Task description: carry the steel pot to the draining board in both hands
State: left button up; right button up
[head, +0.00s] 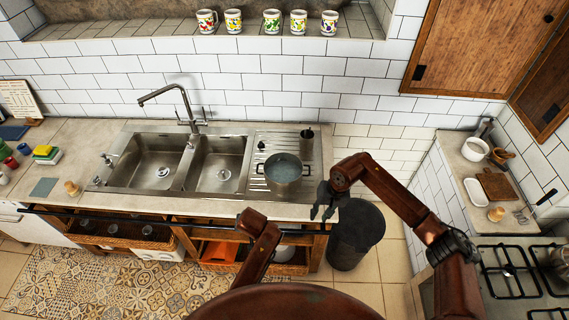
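The steel pot (284,181) stands upright on the ribbed draining board (262,141), right of the sink basins. A side handle shows on its left and another on its right. My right gripper (323,213) is to the right of the pot and lower in the picture, by the counter's right end. Its dark fingers look apart with nothing between them, and it appears clear of the pot. A link of my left arm (262,237) shows below the counter edge in the picture; I cannot make out the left gripper.
A dark cup (307,141) stands behind the pot on the draining board. A tall faucet (185,105) rises behind the two basins. A dark bin (356,236) stands on the floor at the counter's right end. A gas hob (510,272) is at the right.

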jog(key=shift+w+d+r, duration=0.1)
jog(key=shift+d+r, duration=0.05)
jog(key=shift+r, duration=0.4)
jog(key=shift+d+r, duration=0.1)
jog(key=shift+r, duration=0.45)
